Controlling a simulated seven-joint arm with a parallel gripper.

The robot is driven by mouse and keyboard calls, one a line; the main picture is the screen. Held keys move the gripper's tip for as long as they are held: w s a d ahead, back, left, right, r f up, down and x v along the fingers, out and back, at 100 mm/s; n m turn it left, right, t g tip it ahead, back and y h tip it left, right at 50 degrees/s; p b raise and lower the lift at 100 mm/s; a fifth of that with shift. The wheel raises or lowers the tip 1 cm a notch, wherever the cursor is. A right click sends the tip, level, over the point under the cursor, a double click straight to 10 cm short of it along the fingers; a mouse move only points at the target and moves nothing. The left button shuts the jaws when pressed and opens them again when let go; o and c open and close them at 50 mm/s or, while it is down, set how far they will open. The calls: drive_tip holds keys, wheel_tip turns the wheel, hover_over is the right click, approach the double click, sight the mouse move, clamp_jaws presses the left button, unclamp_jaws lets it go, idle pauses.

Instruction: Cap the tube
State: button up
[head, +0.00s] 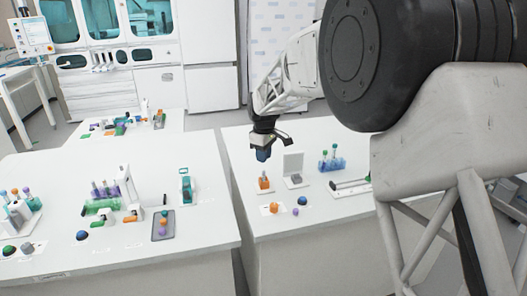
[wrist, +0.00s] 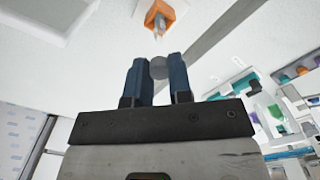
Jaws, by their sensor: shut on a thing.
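My gripper (wrist: 158,70) is shut on a small grey round piece (wrist: 158,68), which looks like a cap, between its blue fingertips. In the head view my gripper (head: 263,155) hangs above the right table, pointing down, just above an orange holder (head: 264,184). The held piece cannot be made out there. In the wrist view the orange holder (wrist: 166,9) is at the top edge, beyond the fingertips, with a small pale tube (wrist: 158,25) standing in it. The held piece is apart from the tube in that view.
A grey upright panel (head: 293,164) on a base stands right of the orange holder. A blue rack (head: 331,164) with tubes is further right. A gap separates the left table (head: 120,240).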

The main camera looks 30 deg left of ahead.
drive_tip(key=shift+f, duration=1.5)
drive_tip(key=shift+f, duration=0.65)
idle(2.4)
drive_tip(key=o, duration=0.8)
drive_tip(key=shift+r, duration=0.1)
drive_tip(key=shift+r, duration=3.8)
drive_tip(key=shift+d, duration=0.1)
